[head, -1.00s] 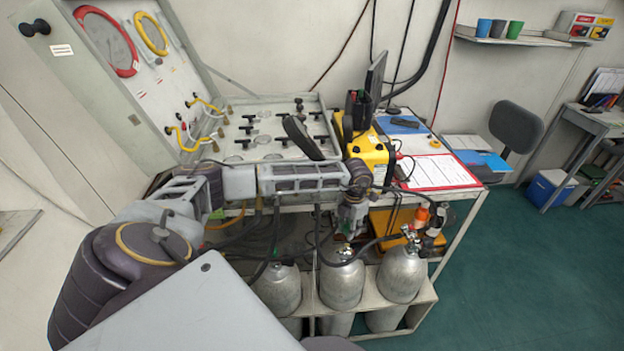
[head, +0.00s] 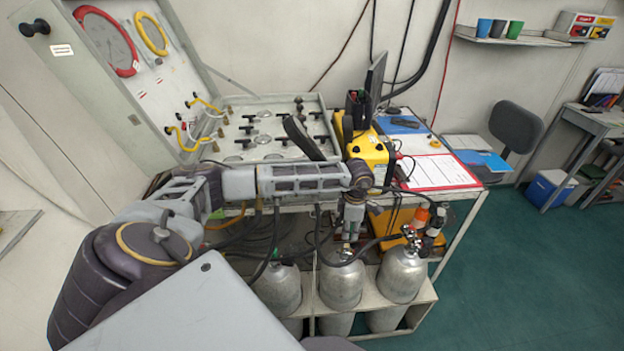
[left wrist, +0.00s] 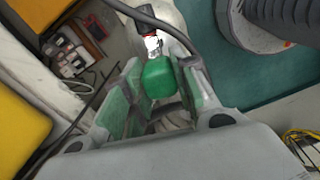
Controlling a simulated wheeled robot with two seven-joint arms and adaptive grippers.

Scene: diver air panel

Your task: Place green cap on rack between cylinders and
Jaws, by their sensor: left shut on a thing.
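The green cap (left wrist: 158,78) shows in the left wrist view, held between the two finger pads of my left gripper (left wrist: 155,92). In the head view my left gripper (head: 349,240) points down just above the valve of the middle cylinder (head: 341,284); the cap is too small to make out there. The left cylinder (head: 278,290) and right cylinder (head: 402,275) stand upright beside it in the white rack (head: 428,298). Any contact between gripper and valve cannot be told. My right gripper is not in view.
Black hoses (head: 270,245) run from the panel (head: 265,130) down to the cylinder valves. The yellow case (head: 370,150) and red-edged sheet (head: 438,171) lie on the bench above. Orange-topped bottles (head: 421,217) stand near the right cylinder.

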